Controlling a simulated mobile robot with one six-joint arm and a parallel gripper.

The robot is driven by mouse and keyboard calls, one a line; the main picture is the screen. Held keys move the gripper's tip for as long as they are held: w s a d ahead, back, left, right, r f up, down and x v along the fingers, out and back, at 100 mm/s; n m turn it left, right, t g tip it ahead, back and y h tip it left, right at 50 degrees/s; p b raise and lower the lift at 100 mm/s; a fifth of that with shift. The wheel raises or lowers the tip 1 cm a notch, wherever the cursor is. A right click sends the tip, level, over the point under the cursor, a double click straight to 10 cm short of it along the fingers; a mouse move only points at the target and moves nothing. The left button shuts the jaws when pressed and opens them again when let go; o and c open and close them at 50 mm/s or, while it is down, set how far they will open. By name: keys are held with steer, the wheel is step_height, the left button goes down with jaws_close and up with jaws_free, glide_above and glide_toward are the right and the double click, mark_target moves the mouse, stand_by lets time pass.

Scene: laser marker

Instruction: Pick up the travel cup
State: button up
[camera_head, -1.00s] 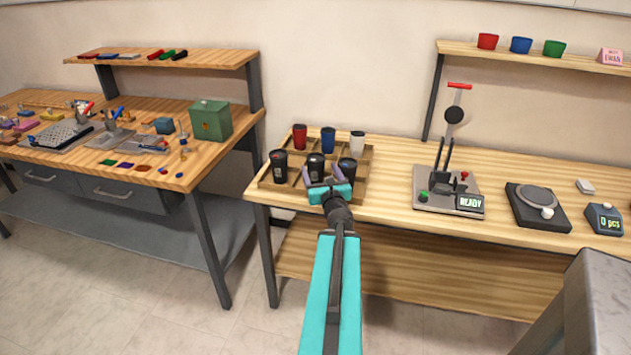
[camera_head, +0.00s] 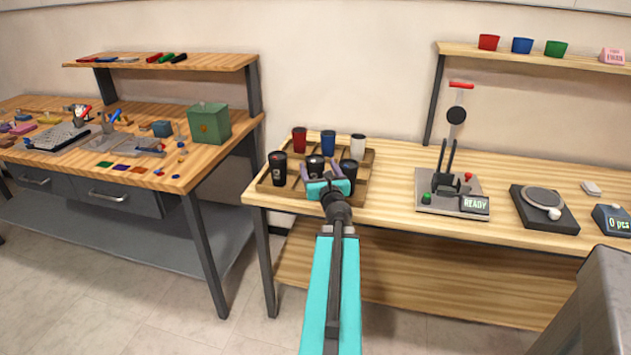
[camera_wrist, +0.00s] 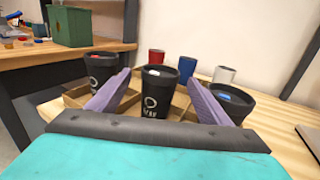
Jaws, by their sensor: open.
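Several travel cups stand upright in a wooden divided tray (camera_head: 364,194) on the right bench. The front row has black cups at left (camera_head: 278,168), middle (camera_head: 314,166) and right (camera_head: 349,172); behind are a red (camera_head: 299,139), a blue (camera_head: 328,143) and a white cup (camera_head: 357,146). My gripper (camera_head: 325,172) is open in front of the middle black cup. In the wrist view, that middle cup (camera_wrist: 157,95) stands between the two purple fingers of my gripper (camera_wrist: 160,88), apart from them. It bears a white round logo and lettering, partly legible. The right finger overlaps the right black cup (camera_wrist: 236,104).
Right of the tray stand a press with a READY display (camera_head: 474,204), a round-topped scale (camera_head: 543,205) and a counter display (camera_head: 613,220). A shelf above holds red, blue and green bowls. The left bench carries a green box (camera_head: 209,124) and small parts.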

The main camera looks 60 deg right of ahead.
steer(key=shift+w+d, duration=0.1)
steer(key=shift+p+x, duration=0.4)
steer(key=shift+x, duration=2.05)
steer(key=shift+f, duration=0.1)
steer(key=c, duration=0.7)
